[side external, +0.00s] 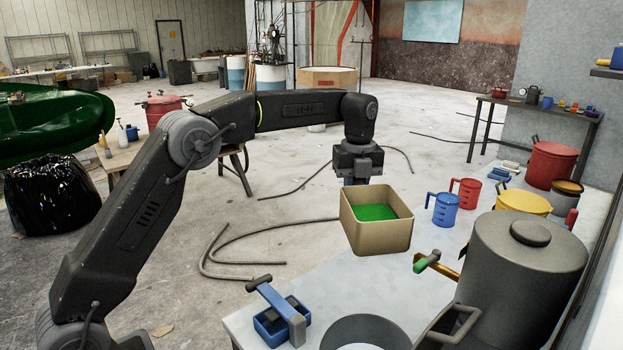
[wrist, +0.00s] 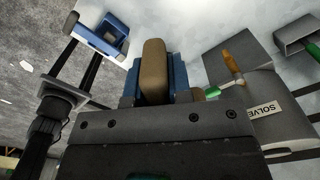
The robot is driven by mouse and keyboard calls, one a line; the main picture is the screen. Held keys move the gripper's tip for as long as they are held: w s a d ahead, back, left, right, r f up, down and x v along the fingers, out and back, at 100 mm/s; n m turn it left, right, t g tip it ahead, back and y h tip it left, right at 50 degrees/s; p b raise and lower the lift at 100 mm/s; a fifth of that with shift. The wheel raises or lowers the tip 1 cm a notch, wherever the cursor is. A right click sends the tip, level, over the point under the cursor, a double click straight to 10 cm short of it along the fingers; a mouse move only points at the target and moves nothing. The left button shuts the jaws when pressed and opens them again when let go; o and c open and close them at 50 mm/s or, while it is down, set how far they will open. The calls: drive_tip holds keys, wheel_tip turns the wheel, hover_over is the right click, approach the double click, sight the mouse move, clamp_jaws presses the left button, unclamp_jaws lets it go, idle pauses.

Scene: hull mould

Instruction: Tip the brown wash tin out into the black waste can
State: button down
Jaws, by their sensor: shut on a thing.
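The brown wash tin (side external: 370,238), an open rectangular tan box, shows in the side external view with bright green contents inside. It looks about level, at the left edge of the table. My gripper (side external: 358,181) is above its far left wall. In the wrist view my gripper (wrist: 156,85) has its blue fingers shut on either side of the tin's brown wall (wrist: 154,62). A black bag-lined can (side external: 52,197) stands on the floor at far left. An open dark grey round vessel (side external: 365,318) is cut off at the bottom; I cannot tell which is the waste can.
On the table (side external: 330,285) stand a large grey solvent can (side external: 525,262) with a green-handled tap, a blue jug (side external: 442,209), a red jug (side external: 467,192) and a blue clamp-like tool (side external: 280,318). Open floor lies left of the table.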

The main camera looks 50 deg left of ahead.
drive_tip(key=d+m, duration=0.5)
drive_tip(key=d, duration=0.3)
wheel_tip(320, 180, down, 11)
drive_tip(key=shift+s+d+r+t+y, duration=0.5)
drive_tip(key=shift+r+t, duration=0.25)
drive_tip(key=shift+r, duration=0.5)
drive_tip(key=shift+s+d+r+t+y, duration=0.5)
drive_tip(key=shift+s+r+t, duration=0.2)
drive_tip(key=shift+r, duration=0.6)
drive_tip(key=shift+s+d+r+t+y, duration=0.4)
drive_tip(key=shift+s+d+r+t, duration=0.25)
drive_tip(key=shift+r, duration=0.6)
drive_tip(key=shift+w, duration=0.15)
drive_tip(key=shift+s+d+r+t+y, duration=0.1)
drive_tip(key=shift+s+r+t+y, duration=0.1)
drive_tip(key=shift+r+t, duration=0.2)
drive_tip(key=shift+s+r+t+y, duration=0.1)
drive_tip(key=shift+r+t+y, duration=0.15)
drive_tip(key=shift+r, duration=0.2)
